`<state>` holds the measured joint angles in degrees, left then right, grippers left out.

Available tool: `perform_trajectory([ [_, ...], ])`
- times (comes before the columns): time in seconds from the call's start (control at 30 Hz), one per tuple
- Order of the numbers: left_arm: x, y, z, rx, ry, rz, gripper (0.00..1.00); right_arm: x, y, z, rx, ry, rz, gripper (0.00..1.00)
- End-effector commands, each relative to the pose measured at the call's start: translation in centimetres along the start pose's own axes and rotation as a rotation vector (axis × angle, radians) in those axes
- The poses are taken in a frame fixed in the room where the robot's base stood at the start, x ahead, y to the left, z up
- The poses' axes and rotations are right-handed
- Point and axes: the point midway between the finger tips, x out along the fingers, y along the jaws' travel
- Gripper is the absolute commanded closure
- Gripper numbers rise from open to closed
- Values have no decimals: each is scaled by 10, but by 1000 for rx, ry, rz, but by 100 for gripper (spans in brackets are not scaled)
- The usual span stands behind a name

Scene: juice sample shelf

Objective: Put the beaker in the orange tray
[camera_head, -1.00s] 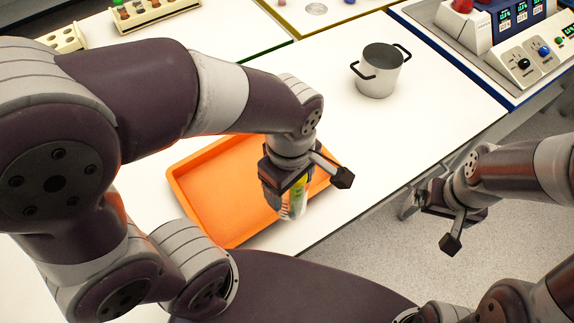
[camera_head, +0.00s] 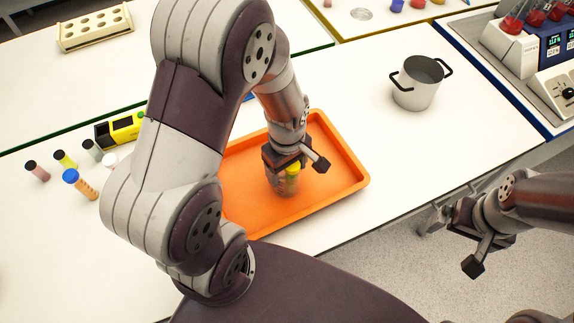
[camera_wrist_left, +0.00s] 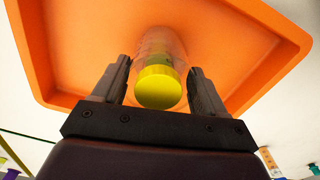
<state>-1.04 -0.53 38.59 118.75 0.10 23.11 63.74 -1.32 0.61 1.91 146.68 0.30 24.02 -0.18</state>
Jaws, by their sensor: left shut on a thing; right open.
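The beaker is a clear container with a yellow lid (camera_head: 287,184). My left gripper (camera_head: 286,168) is shut on it and holds it upright or nearly so, over the inside of the orange tray (camera_head: 335,190). In the left wrist view the yellow lid (camera_wrist_left: 158,87) sits between the two fingers (camera_wrist_left: 155,92), with the tray floor (camera_wrist_left: 85,50) behind. I cannot tell whether the beaker's bottom touches the tray. My right gripper (camera_head: 454,242) is open and empty, off the table's front edge at the right.
A metal pot (camera_head: 416,90) with two handles stands behind right of the tray. Several capped vials, one with a blue cap (camera_head: 80,184), and a yellow-black box (camera_head: 121,128) stand at left. A cream rack (camera_head: 95,28) is at the back left.

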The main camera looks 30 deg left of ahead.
Motion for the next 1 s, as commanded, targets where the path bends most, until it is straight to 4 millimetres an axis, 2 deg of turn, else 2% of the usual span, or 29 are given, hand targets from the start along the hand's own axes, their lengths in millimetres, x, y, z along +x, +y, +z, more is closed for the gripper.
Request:
perform_trajectory([
  [0.27, 3, 0, 0, 0, 0, 0, 68, 2, 0, 0, 0, 0, 0, 0],
  [0.3, 4, 0, 0, 0, 0, -1, 25, 2, 0, 0, 0, 0, 0, 0],
  [0.37, 3, 0, 0, 0, 0, -1, 5, 2, 0, 0, 0, 0, 0, 0],
  [0.4, 3, 0, 0, 0, 0, -1, 2, 2, 0, 0, 0, 0, 0, 0],
  [0.63, 2, 0, 0, 0, 0, 0, 2, 2, 0, 0, 0, 0, 0, 0],
  [0.73, -5, 1, 0, 0, 1, 2, 2, -1, 0, 0, 0, 0, 0, 0],
  [0.87, -34, 1, 0, 0, 3, 5, 2, -2, 0, 0, 0, 0, 0, 0],
  [1.0, -72, 1, 0, 0, 3, 6, 2, -3, 0, 0, 0, 0, 0, 0],
])
